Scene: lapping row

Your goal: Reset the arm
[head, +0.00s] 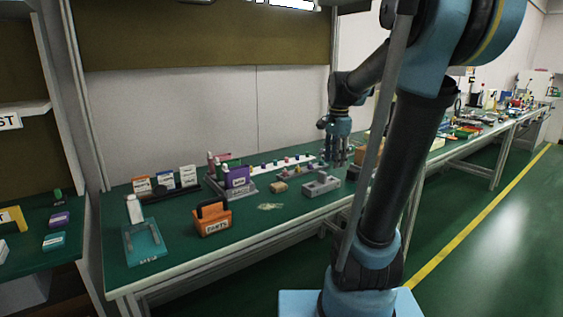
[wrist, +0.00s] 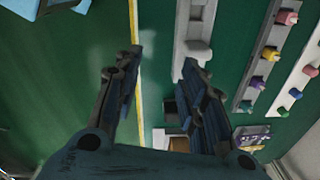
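My gripper (head: 337,153) hangs over the right part of the green workbench (head: 185,258) in the head view, pointing down. In the wrist view my gripper (wrist: 158,78) has its two dark fingers spread wide apart, with nothing between them. Below the fingers lie the green bench top, a pale edge line and part of a grey block (wrist: 192,50). My arm crosses the right half of the head view and hides part of the bench behind it.
An orange parts box (head: 213,218), a teal stand (head: 145,243), a purple box (head: 237,177) and a grey block (head: 321,184) stand on the bench. A rack of coloured pegs (wrist: 265,60) lies right in the wrist view. The green floor at right is clear.

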